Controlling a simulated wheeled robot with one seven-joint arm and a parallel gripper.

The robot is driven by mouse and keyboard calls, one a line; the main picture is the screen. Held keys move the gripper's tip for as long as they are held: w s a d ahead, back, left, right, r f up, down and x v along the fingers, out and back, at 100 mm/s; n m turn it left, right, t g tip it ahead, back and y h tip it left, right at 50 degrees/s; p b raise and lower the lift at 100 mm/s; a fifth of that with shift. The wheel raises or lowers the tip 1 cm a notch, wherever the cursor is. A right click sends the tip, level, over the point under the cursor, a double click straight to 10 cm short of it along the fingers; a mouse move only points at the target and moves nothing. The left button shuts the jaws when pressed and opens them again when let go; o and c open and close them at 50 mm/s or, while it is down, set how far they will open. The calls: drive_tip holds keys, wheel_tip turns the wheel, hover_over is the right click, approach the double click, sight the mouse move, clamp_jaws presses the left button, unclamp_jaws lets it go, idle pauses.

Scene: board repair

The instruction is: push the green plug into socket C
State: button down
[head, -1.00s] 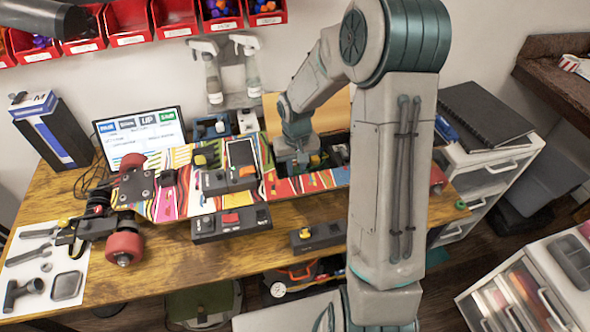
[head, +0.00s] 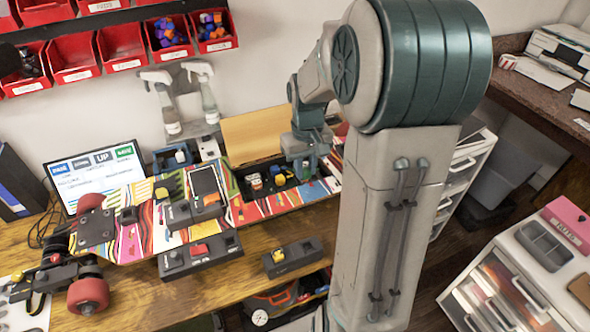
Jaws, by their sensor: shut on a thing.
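My gripper (head: 306,174) points down over the right end of a dark open recess (head: 262,194) in the colorfully striped board. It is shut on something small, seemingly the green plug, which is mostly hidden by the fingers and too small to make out. In the recess, left of my gripper, are a red-and-white part (head: 254,181) and a yellow part (head: 280,180). Socket C cannot be told apart at this size, and no letter is readable. Whether the held piece touches a socket is not visible.
The board (head: 130,225) has red wheels (head: 88,294) at its left end. Dark switch boxes (head: 200,255) and (head: 292,257) stand along its front. A label screen (head: 95,175) and spray bottles (head: 160,105) are behind. Drawers (head: 530,280) stand right.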

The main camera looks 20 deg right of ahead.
idle(0.3)
drive_tip(key=w+a, duration=0.3)
drive_tip(key=w, duration=0.2)
drive_tip(key=shift+w+p, duration=0.3)
drive_tip(key=shift+w, duration=0.05)
drive_tip(key=shift+a+f, duration=0.1)
drive_tip(key=shift+f, duration=0.05)
idle(0.4)
drive_tip(key=shift+f+b, duration=2.7)
drive_tip(key=shift+f, duration=0.95)
drive_tip(key=shift+f+b, duration=1.1)
drive_tip(key=shift+f, duration=0.6)
idle(0.5)
drive_tip(key=c, duration=1.2)
unclamp_jaws()
